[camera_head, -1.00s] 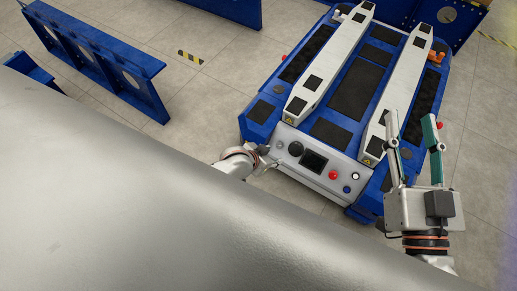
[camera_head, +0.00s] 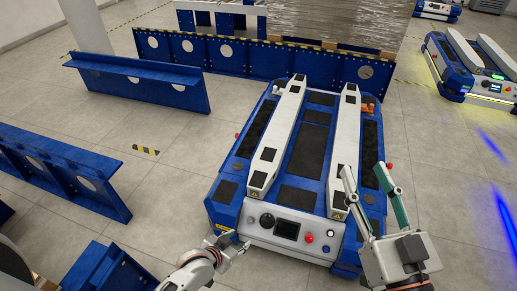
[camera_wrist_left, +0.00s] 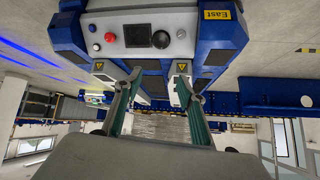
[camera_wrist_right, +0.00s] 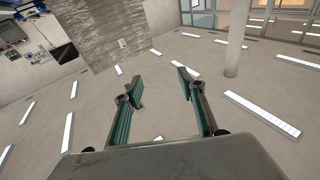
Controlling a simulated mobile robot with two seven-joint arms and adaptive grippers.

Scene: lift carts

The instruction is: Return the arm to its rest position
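The blue-and-grey lift cart (camera_head: 308,140) stands in the middle of the head view, with a front panel (camera_head: 270,232) carrying a dark screen, a round black knob and a red button. My left gripper (camera_head: 230,243) is by the left part of that panel. In the left wrist view its two fingers (camera_wrist_left: 158,88) are apart with nothing between them, and the panel and a yellow "East" label show beyond. I cannot tell whether it touches the cart. My right gripper (camera_head: 364,172) is raised at the cart's right front, fingers spread and empty; they also show in the right wrist view (camera_wrist_right: 158,85).
Blue frames with round holes (camera_head: 140,80) stand at the left, and another (camera_head: 290,62) stands behind the cart. A second lift cart (camera_head: 470,65) is at the upper right. Grey floor is open right of the near cart.

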